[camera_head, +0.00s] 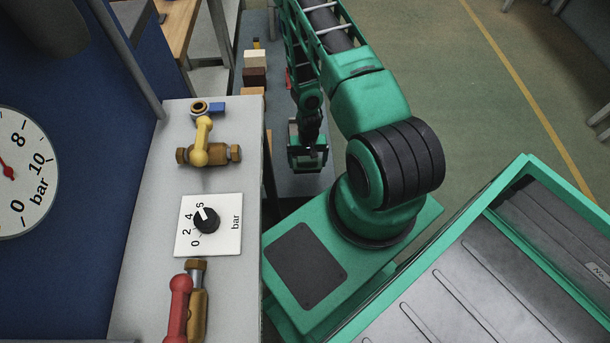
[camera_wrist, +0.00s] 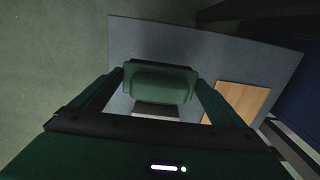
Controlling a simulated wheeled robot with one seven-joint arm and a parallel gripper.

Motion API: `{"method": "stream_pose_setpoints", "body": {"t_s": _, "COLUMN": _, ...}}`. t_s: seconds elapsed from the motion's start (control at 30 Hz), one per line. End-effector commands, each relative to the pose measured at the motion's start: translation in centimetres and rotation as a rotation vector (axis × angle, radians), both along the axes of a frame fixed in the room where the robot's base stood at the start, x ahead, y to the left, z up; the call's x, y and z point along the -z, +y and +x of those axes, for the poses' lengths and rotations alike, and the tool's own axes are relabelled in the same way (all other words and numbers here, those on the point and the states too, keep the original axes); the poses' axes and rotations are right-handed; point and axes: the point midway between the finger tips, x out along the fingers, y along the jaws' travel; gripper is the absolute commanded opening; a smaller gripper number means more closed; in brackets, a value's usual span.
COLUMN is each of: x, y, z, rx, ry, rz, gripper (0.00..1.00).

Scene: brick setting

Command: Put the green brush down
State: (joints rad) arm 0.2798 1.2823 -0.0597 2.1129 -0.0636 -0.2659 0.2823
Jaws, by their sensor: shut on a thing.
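In the wrist view the green brush (camera_wrist: 160,82) is between the two fingers of my gripper (camera_wrist: 158,88), which is shut on it. A pale and dark part shows just below the green body; I cannot tell whether it is bristles. In the head view my gripper (camera_head: 307,142) hangs over a grey surface (camera_head: 300,185), beyond the pale bench. The brush is hard to make out there against the green gripper. The grey surface also shows behind the brush in the wrist view (camera_wrist: 205,55). I cannot tell the gap between them.
Brown, cream and orange blocks (camera_head: 255,76) stand in a row left of my gripper. A tan block (camera_wrist: 238,103) shows right of the brush. The pale bench (camera_head: 150,210) carries valves and a dial (camera_head: 206,219).

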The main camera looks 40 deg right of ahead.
Motion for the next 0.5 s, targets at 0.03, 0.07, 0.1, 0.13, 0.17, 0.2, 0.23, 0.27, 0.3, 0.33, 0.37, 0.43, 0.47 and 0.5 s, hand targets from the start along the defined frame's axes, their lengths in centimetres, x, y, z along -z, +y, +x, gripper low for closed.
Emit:
{"method": "stream_pose_setpoints", "body": {"t_s": 0.03, "x": 1.0, "y": 0.0, "z": -0.1, "rx": 0.001, "ry": 0.002, "rz": 0.001, "gripper": 0.69}}
{"method": "stream_pose_setpoints", "body": {"t_s": 0.07, "x": 1.4, "y": 0.0, "z": -0.1, "rx": 0.001, "ry": 0.002, "rz": 0.001, "gripper": 0.69}}
{"method": "stream_pose_setpoints", "body": {"t_s": 0.1, "x": 2.0, "y": 0.0, "z": -0.1, "rx": 0.001, "ry": 0.002, "rz": 0.001, "gripper": 0.69}}
{"method": "stream_pose_setpoints", "body": {"t_s": 0.13, "x": 2.3, "y": 0.0, "z": -0.1, "rx": 0.001, "ry": 0.001, "rz": 0.001, "gripper": 0.69}}
{"method": "stream_pose_setpoints", "body": {"t_s": 0.17, "x": 2.6, "y": 0.0, "z": -0.1, "rx": 0.001, "ry": 0.0, "rz": 0.0, "gripper": 0.69}}
{"method": "stream_pose_setpoints", "body": {"t_s": 0.2, "x": 2.9, "y": 0.0, "z": -0.1, "rx": 0.002, "ry": 0.0, "rz": 0.0, "gripper": 0.69}}
{"method": "stream_pose_setpoints", "body": {"t_s": 0.23, "x": 3.1, "y": -0.1, "z": -0.1, "rx": 0.002, "ry": 0.0, "rz": 0.0, "gripper": 0.69}}
{"method": "stream_pose_setpoints", "body": {"t_s": 0.27, "x": 3.2, "y": -0.1, "z": 0.0, "rx": 0.002, "ry": 0.0, "rz": 0.0, "gripper": 0.69}}
{"method": "stream_pose_setpoints", "body": {"t_s": 0.3, "x": 3.4, "y": -0.1, "z": 0.0, "rx": 0.002, "ry": -0.001, "rz": 0.0, "gripper": 0.69}}
{"method": "stream_pose_setpoints", "body": {"t_s": 0.33, "x": 3.5, "y": -0.1, "z": 0.0, "rx": 0.002, "ry": -0.001, "rz": 0.0, "gripper": 0.69}}
{"method": "stream_pose_setpoints", "body": {"t_s": 0.37, "x": 3.7, "y": -0.1, "z": 0.0, "rx": 0.002, "ry": -0.001, "rz": 0.0, "gripper": 0.69}}
{"method": "stream_pose_setpoints", "body": {"t_s": 0.43, "x": 4.3, "y": 0.0, "z": -0.1, "rx": 0.001, "ry": 0.0, "rz": 0.0, "gripper": 0.69}}
{"method": "stream_pose_setpoints", "body": {"t_s": 0.47, "x": 4.7, "y": 0.0, "z": -0.1, "rx": 0.001, "ry": 0.001, "rz": 0.001, "gripper": 0.69}}
{"method": "stream_pose_setpoints", "body": {"t_s": 0.5, "x": 5.2, "y": 0.0, "z": -0.1, "rx": 0.001, "ry": 0.0, "rz": 0.0, "gripper": 0.69}}
